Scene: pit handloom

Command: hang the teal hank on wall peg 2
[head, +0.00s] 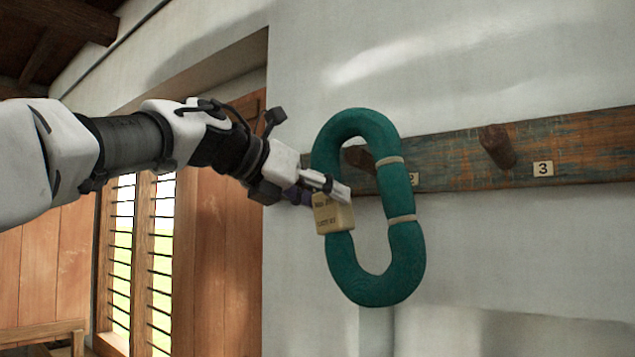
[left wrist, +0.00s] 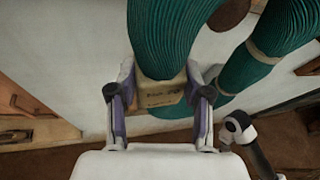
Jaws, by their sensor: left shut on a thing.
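The teal hank (head: 402,255) is a long upright loop with tan ties on its right strand and a tan lettered block on its left strand (head: 333,216). My left gripper (head: 330,192) is shut on the hank at this block. The left wrist view shows the block (left wrist: 160,94) between both fingers. Wall peg 2 (head: 360,158), a brown wooden peg, shows through the upper part of the loop's opening. Whether it passes through the loop or stays behind it, I cannot tell. Its number label (head: 414,179) is partly hidden by the hank.
A worn wooden rail (head: 590,145) runs along the pale wall. Peg 3 (head: 497,146) is bare, with its label (head: 543,169) beside it. A wooden door (head: 228,265) and a barred window (head: 122,255) are at the left. The wall below the rail is clear at right.

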